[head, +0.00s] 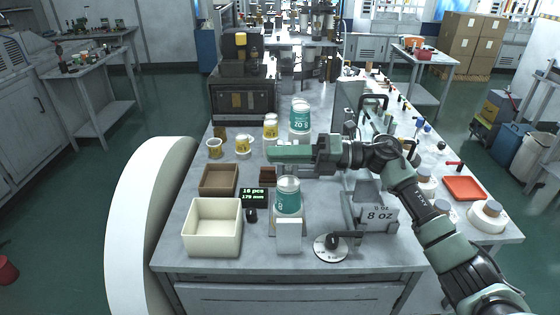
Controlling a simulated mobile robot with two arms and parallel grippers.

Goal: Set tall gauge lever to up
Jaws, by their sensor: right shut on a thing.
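My right gripper (276,167) reaches in from the right, just above and behind a teal-and-clear cup stack (288,200). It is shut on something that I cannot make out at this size. The stack stands upright on a small stand with a pale front (289,236). A black display (253,194) left of it reads 16 pcs and 179 mm. A small black knob (250,215) is below the display. A black lever (345,235) sits on a round white dial (331,247) at the right. I cannot tell which handle belongs to the tall gauge. My left gripper is not in view.
A cream bin (213,250) and a brown tray (204,192) stand at the left of the grey bench (222,276). Yellow-marked cups (243,144) and a taller teal stack (300,122) stand behind. An 8 oz sign (380,216) stands right of the dial.

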